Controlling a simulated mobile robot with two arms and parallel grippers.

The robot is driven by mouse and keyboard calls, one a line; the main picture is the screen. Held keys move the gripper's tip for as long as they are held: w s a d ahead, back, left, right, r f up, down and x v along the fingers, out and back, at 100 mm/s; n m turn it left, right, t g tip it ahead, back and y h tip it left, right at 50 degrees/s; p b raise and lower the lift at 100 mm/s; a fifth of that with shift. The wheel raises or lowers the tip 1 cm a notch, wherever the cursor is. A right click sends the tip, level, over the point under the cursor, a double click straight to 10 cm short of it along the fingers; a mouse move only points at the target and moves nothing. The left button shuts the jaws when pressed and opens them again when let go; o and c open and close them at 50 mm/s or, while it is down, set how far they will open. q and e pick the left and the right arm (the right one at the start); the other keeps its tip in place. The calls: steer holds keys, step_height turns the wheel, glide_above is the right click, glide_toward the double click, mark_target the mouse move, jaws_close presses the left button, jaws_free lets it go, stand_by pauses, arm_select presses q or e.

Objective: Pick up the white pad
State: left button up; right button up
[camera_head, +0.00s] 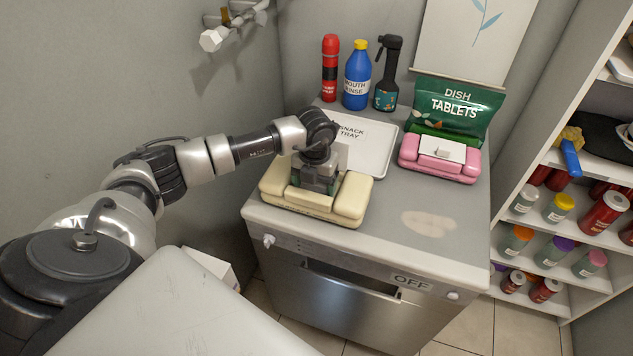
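A cream-white pad (350,198) with rounded, bulky parts lies at the front left of the grey counter top. My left gripper (316,184) points down onto the middle of it, between its raised left and right parts. The fingertips are hidden against the pad, so I cannot tell whether they are apart or closed on it. The pad appears to rest on the counter. A similar pink pad (455,175) with a white piece (441,149) on top lies farther back right. My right gripper is not in view.
A white snack tray (375,145) lies behind the cream-white pad. A red can (330,68), a blue mouth rinse bottle (357,78), a black spray bottle (387,78) and a green dish tablets bag (455,108) stand behind. The front right counter is clear except for a stain (429,222).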

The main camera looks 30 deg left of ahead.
arm_select(q)
steer(key=shift+r, duration=0.15)
step_height(320, 180, up, 10)
steer(key=shift+f+b, duration=0.1)
steer(key=shift+b, duration=0.95)
